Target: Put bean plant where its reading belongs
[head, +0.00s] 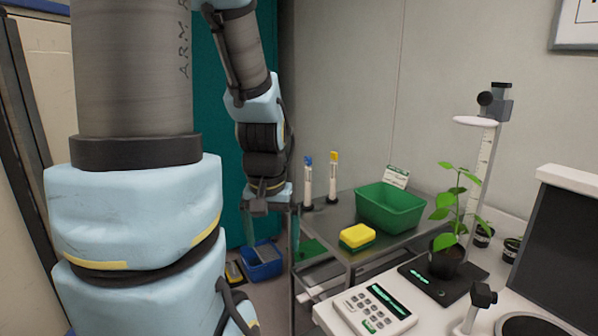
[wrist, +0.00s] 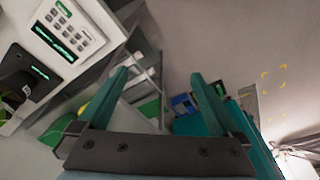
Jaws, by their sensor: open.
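The bean plant (head: 447,262) stands upright in a small black pot, its green leaves spread above the rim. The pot is on a black scale pad (head: 416,276) with a small lit green display, too small to read. Beside it is a white keypad reader (head: 376,311) with a lit green screen, also unreadable; the reader shows in the wrist view too (wrist: 80,27). My gripper (head: 272,238) hangs left of the cart, open and empty, well apart from the plant. In the wrist view its two teal fingers (wrist: 160,74) are spread with nothing between them.
A metal cart (head: 345,255) holds a green bin (head: 388,210) with a label card (head: 397,177), a yellow sponge (head: 357,236) and two capped tubes. A blue bin (head: 262,262) sits low behind my gripper. A measuring stand (head: 487,160) rises behind the plant. A dark monitor stands right.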

